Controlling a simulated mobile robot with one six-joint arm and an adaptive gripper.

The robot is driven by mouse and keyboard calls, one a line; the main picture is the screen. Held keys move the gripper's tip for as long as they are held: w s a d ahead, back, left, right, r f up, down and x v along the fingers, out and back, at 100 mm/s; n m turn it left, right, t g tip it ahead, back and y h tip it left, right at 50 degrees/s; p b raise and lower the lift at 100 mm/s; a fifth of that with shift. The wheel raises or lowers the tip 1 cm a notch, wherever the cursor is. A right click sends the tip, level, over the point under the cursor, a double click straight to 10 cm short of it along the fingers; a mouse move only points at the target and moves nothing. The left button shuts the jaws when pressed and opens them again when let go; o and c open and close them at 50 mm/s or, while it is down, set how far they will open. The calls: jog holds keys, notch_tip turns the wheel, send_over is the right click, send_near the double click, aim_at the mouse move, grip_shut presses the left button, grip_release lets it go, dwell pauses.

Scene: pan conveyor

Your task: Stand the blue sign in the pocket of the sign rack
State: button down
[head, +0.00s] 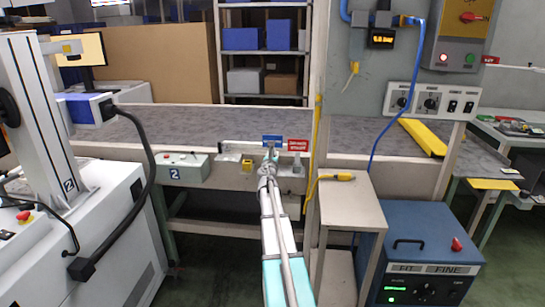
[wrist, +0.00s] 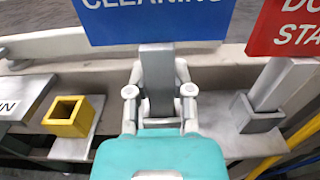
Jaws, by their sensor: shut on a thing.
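The blue sign (head: 272,140) is upright above the conveyor's front edge; it also shows at the top of the wrist view (wrist: 150,18), with the word "CLEANING" and its top cut off. My gripper (wrist: 159,92) is shut on the sign's grey stem, below the panel. The stem's lower end is hidden by my gripper. To the left, apart from the sign, the sign rack has a yellow square pocket (wrist: 72,117) that looks empty; it is small in the head view (head: 247,165). My gripper also shows in the head view (head: 270,158).
A red sign (wrist: 288,28) stands to the right, its grey post in a grey holder (wrist: 257,115). A control box (head: 182,168) is on the left. A small stand (head: 350,205) and yellow cable are at right. The grey conveyor surface (head: 200,122) behind is clear.

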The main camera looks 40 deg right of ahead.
jog(key=shift+f+b, duration=0.6)
jog(key=shift+f, duration=0.05)
jog(key=shift+c, duration=2.1)
grip_release()
jog(key=shift+s+a, duration=0.1)
jog(key=v, duration=1.1)
jog(key=shift+s+a, duration=0.25)
jog(key=shift+a, duration=0.05)
